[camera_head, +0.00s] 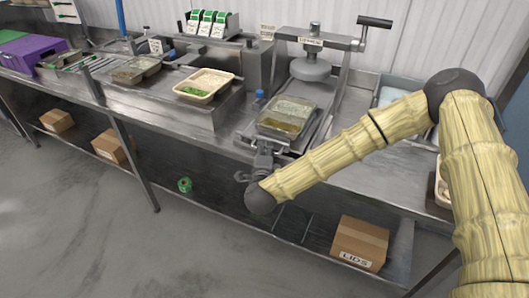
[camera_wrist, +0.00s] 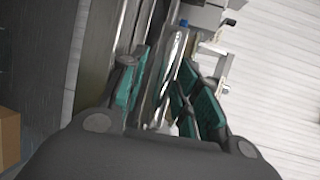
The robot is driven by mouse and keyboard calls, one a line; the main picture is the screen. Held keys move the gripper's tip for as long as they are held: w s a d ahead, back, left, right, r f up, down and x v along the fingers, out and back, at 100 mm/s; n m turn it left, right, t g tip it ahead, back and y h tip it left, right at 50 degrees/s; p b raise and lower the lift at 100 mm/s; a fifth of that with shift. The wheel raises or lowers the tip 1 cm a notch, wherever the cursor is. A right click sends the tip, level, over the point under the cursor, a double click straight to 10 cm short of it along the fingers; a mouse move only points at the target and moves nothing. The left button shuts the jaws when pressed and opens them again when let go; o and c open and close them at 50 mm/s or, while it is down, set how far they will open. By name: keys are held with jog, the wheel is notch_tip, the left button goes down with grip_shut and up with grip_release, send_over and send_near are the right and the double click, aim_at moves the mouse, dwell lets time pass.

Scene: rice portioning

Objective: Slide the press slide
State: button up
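The press (camera_head: 312,68) stands on the steel bench right of centre in the head view, with a round plate under a crossbar and a crank on top. A clear tray (camera_head: 284,122) with yellowish-brown contents lies on the press slide (camera_head: 318,128), in front of the press plate. My gripper (camera_head: 264,158) is at the front end of the slide, by the bench edge. In the wrist view my gripper (camera_wrist: 160,88) has its teal-padded fingers apart, with a bright metal edge between them. Whether the pads touch that edge cannot be told. The slide's front end is partly hidden by my gripper.
A beige tray with green bits (camera_head: 208,85) and another clear tray (camera_head: 136,69) stand to the left. A blue-capped bottle (camera_head: 260,97) is close left of the slide. A cardboard box marked LIDS (camera_head: 360,242) is on the lower shelf. The floor in front is clear.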

jog(key=s+r, duration=0.2)
jog(key=s, duration=1)
jog(key=shift+a, duration=0.2)
jog(key=s+d+f+n+g+y, duration=0.2)
jog(key=s+f+n+g, duration=0.4)
jog(key=f, duration=0.5)
jog(key=s+d+f+n+g+y, duration=0.1)
jog(key=s+d+f+n+y, duration=0.1)
jog(key=s+f+n, duration=0.5)
jog(key=s+d+f+n+g+h, duration=0.1)
jog(key=s+d+f+n+g, duration=0.2)
jog(key=s+d+f, duration=0.3)
jog(key=s+d+f+n+g+h, duration=0.2)
jog(key=s+d+f+g, duration=0.3)
jog(key=s+d, duration=0.8)
jog(key=shift+s+d+f+n+g, duration=0.4)
jog(key=shift+s+f, duration=0.3)
jog(key=shift+s, duration=0.25)
jog(key=shift+a, duration=0.1)
